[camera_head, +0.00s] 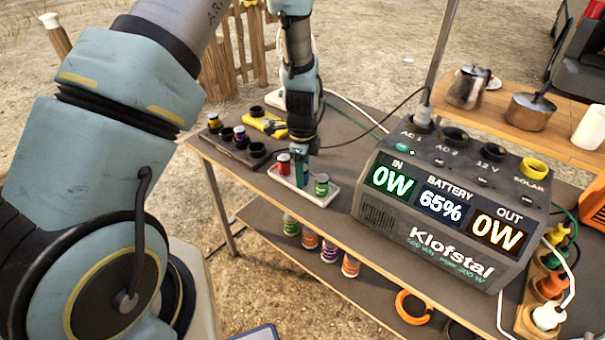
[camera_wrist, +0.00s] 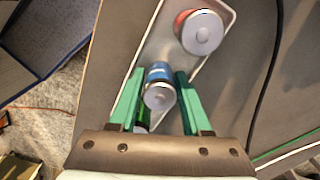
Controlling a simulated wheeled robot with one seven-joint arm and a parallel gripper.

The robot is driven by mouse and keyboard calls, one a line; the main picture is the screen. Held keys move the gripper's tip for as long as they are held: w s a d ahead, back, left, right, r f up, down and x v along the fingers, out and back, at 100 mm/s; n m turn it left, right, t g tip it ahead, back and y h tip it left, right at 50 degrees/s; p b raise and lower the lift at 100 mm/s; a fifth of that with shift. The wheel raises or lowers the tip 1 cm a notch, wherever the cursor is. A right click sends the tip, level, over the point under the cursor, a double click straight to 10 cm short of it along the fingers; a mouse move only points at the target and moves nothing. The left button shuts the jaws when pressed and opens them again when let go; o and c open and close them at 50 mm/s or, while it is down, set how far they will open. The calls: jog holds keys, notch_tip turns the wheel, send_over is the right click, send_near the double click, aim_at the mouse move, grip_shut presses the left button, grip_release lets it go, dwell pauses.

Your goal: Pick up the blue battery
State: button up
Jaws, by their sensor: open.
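The blue battery (camera_wrist: 158,75) stands in the white tray, its silver end facing the wrist camera. My gripper (camera_wrist: 160,88) is open, with its green fingers on either side of the battery. A small gap shows beside the right finger; the left finger is very close, and I cannot tell whether it touches. In the head view my gripper (camera_head: 301,174) points down over the tray (camera_head: 318,200) and largely hides the blue battery. A red battery (camera_head: 284,164) and a green battery (camera_head: 322,184) stand in the same tray, close on either side.
A large power station (camera_head: 440,205) stands to the right. More batteries (camera_head: 330,250) stand on the lower shelf. A black cable (camera_head: 375,128) runs across the table behind my gripper.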

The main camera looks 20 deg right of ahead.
jog(key=shift+c, duration=0.3)
grip_shut()
notch_tip(320, 180, up, 10)
jog(key=shift+r+b, duration=0.1)
jog(key=shift+b, duration=1.05)
jog(key=shift+w, duration=0.1)
